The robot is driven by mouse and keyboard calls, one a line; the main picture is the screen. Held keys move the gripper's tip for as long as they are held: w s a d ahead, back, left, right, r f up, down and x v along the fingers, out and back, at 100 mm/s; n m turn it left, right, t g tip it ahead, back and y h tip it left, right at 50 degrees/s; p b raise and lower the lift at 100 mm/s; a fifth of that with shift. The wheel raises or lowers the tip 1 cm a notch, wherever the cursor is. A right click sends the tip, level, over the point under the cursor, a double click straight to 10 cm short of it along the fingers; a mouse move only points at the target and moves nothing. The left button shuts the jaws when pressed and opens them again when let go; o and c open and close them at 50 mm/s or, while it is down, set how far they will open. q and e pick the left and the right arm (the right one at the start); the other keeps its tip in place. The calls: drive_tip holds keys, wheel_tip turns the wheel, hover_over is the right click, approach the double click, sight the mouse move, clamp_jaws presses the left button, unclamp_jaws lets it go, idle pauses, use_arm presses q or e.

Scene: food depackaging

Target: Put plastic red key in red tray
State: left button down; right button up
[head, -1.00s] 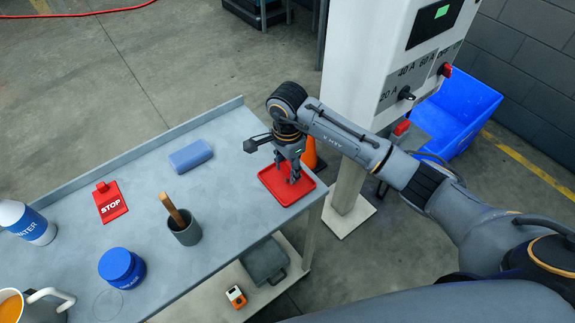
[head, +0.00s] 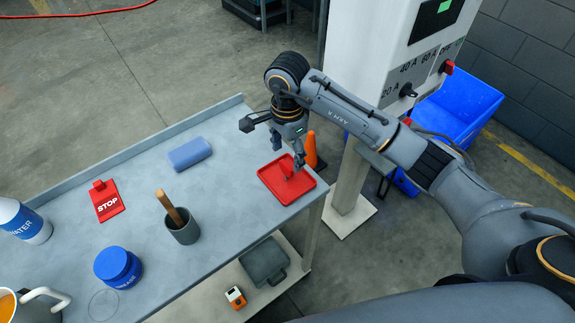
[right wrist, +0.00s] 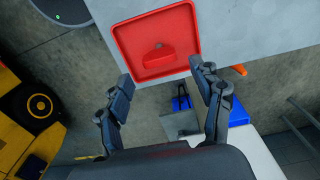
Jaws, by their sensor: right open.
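The red tray (head: 275,188) lies at the right end of the grey table in the head view. It also shows in the right wrist view (right wrist: 187,22). The red plastic key (right wrist: 158,55) lies inside the tray on its floor, and its red shape (head: 286,169) shows in the head view near the fingers. My right gripper (head: 288,154) is above the tray, and in the right wrist view its fingers (right wrist: 160,88) are wide apart with nothing between them. My left gripper is not in view.
On the table are a blue case (head: 190,153), a red STOP tag (head: 106,204), a grey cup (head: 186,232) with a wooden handle, a blue jar (head: 118,268), a water bottle (head: 24,222) and a mug (head: 45,305). A white electrical cabinet (head: 370,60) stands behind the tray.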

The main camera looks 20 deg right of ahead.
sight(287, 164)
wheel_tip(287, 164, up, 7)
drive_tip(key=b, duration=0.1)
drive_tip(key=shift+f, duration=0.1)
idle(0.4)
